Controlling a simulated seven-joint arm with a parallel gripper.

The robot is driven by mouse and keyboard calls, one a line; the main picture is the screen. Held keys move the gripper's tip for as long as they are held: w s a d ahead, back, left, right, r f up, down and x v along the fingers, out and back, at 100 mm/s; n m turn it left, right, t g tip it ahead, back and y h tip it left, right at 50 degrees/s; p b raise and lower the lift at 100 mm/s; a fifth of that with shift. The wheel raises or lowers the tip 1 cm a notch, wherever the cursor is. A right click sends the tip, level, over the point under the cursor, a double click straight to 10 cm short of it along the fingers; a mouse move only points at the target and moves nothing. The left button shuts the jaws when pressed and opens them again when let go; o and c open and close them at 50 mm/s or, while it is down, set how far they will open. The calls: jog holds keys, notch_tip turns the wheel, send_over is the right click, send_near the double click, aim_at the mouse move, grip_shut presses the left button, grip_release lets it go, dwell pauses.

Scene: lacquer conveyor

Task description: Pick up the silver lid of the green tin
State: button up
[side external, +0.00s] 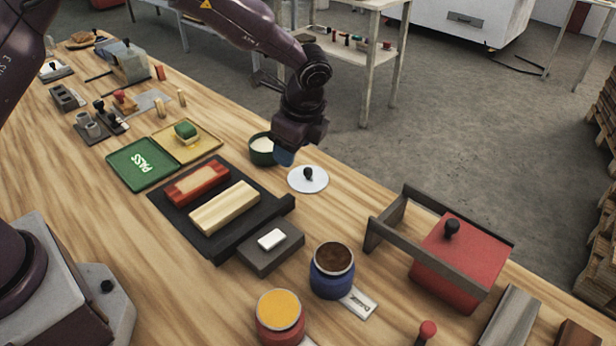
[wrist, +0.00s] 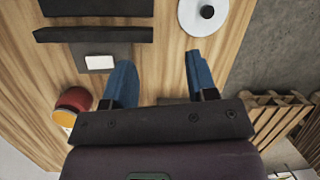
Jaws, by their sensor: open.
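The silver lid (side external: 317,184) is a pale round disc with a black knob, lying flat on the wooden bench right of the green tin. It shows in the wrist view (wrist: 190,20) at the top edge, partly cut off, ahead of the right finger. The green tin (side external: 258,156) stands without a cover, with pale contents, partly behind my gripper. My gripper (side external: 285,157) hangs to the upper left of the lid in the side view, apart from its knob. In the wrist view its blue fingers (wrist: 158,58) are spread with nothing between them.
A black tray (side external: 222,240) with a red and a cream block lies left of the lid. A grey block (side external: 255,257) with a white piece, a blue jar (side external: 332,282) and a red box (side external: 460,260) in a frame stand nearer. Bare wood surrounds the lid's near side.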

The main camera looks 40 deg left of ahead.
aim_at(308, 169)
jog(key=w+f+m+t+y, duration=0.1)
jog(key=w+f+m+t, duration=0.1)
jog(key=w+m, duration=0.55)
jog(key=shift+m, duration=0.25)
jog(key=x, duration=0.4)
jog(key=s+x, duration=0.1)
jog(key=x, duration=0.6)
jog(key=shift+s+a+f, duration=0.1)
jog(key=shift+a+f, duration=0.05)
jog(key=shift+f, duration=0.35)
grip_shut()
jog(key=shift+r, duration=0.1)
